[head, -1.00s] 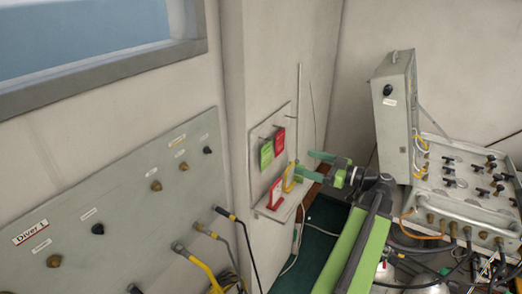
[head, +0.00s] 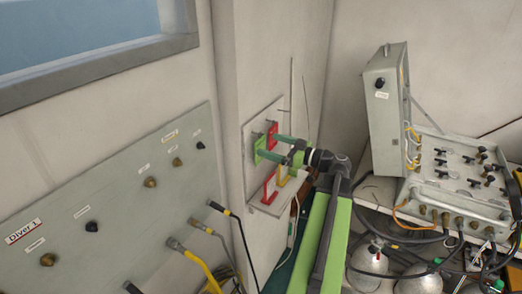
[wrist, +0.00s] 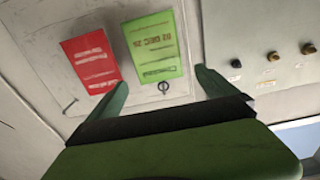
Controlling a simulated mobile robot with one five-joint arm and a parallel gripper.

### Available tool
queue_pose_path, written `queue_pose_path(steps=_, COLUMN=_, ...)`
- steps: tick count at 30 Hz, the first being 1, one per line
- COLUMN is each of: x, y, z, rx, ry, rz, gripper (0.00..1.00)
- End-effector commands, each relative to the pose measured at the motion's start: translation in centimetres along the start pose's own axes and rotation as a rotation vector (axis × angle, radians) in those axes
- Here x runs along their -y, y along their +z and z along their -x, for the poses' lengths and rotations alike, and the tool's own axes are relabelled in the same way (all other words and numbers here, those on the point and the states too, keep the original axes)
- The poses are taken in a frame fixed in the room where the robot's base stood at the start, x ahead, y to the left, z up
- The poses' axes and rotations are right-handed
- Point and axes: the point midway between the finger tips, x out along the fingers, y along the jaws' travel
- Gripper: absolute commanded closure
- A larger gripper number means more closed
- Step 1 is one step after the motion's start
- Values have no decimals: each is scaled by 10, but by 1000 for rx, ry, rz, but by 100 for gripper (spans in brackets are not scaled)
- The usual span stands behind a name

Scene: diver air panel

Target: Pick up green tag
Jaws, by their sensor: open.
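The green tag (wrist: 153,45) hangs on a small pale board on the wall, its printed face toward the wrist camera. In the head view the green tag (head: 261,147) is partly hidden behind my gripper. My gripper (head: 273,146) is open, its two green fingers reaching toward the board. In the wrist view the fingers of my gripper (wrist: 158,88) stand wide apart, with the green tag beyond and between them, toward the right finger. The fingers do not appear closed on the tag.
A red tag (wrist: 91,60) hangs beside the green tag. The tag board (head: 251,196) has a ledge with red and yellow pieces. The Diver 1 panel (head: 120,180) with knobs and hoses is at left. An open grey case (head: 450,180) stands at right.

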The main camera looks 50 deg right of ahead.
Motion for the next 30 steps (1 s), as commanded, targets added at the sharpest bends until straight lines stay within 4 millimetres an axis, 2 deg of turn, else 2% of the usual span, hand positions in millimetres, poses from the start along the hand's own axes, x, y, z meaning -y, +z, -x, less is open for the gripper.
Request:
queue_pose_path(steps=5, x=0, y=-1, z=-6, rx=0, ry=0, rz=0, gripper=4)
queue_pose_path(steps=14, x=0, y=-4, z=-50, rx=0, ry=-1, rz=0, gripper=4)
queue_pose_path(steps=20, x=0, y=-4, z=-51, rx=0, ry=1, rz=0, gripper=4)
queue_pose_path(steps=23, x=0, y=-4, z=-51, rx=0, ry=1, rz=0, gripper=14)
queue_pose_path(steps=30, x=-1, y=-4, z=-51, rx=0, ry=1, rz=0, gripper=46)
